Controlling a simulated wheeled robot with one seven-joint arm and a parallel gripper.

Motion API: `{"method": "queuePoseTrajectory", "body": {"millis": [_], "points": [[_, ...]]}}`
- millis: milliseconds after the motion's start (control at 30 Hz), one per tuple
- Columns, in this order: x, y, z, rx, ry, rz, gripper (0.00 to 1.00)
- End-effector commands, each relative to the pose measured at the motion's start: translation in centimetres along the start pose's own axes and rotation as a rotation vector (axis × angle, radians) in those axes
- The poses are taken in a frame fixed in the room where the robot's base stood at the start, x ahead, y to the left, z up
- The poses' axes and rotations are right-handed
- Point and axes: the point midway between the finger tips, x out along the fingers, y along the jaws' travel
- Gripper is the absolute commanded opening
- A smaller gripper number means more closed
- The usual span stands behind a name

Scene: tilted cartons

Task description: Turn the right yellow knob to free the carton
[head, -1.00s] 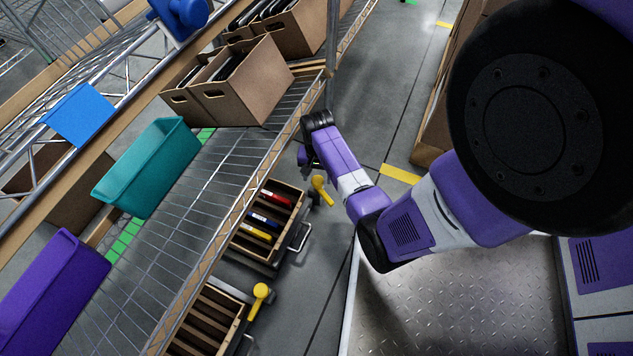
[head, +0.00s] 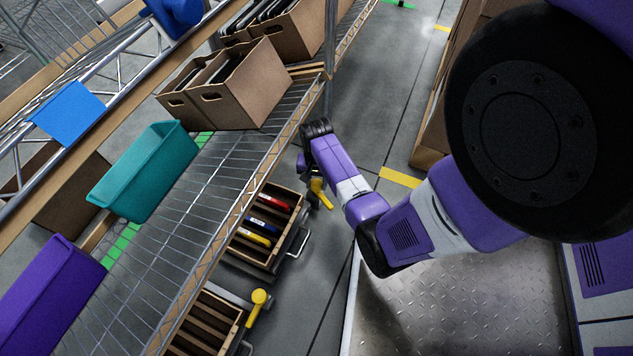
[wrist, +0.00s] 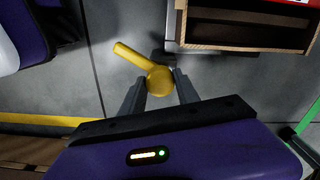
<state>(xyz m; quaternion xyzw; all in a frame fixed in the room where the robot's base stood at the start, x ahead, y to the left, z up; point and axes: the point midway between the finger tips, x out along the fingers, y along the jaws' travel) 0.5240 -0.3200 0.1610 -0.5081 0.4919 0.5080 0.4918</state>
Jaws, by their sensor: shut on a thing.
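The right yellow knob (head: 321,193) is a round head with a short lever, beside the wooden carton (head: 292,190) under the wire shelf. In the wrist view, the knob (wrist: 159,79) sits between my two grey fingers, its lever pointing to the upper left. My gripper (wrist: 158,86) is shut on the round head. In the head view, my gripper (head: 312,181) is at the knob, and my wrist partly hides it. The carton is tilted and holds a red, a blue and a yellow item. Its corner (wrist: 245,33) shows in the wrist view.
A second yellow knob (head: 257,301) stands beside another slatted carton (head: 212,318) nearer to me. A metal handle (head: 299,241) sticks out by the first carton. The wire shelf (head: 190,228) overhangs both cartons.

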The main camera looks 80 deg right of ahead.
Motion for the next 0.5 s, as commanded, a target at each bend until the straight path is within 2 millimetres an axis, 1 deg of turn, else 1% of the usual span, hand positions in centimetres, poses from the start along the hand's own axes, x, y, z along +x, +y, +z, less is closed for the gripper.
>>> {"method": "queuePoseTrajectory", "body": {"millis": [267,500], "points": [[-0.20,0.01,0.02,-0.030,-0.001,0.001,0.00],[-0.43,-0.04,0.02,-0.158,-0.002,0.001,0.00]]}}
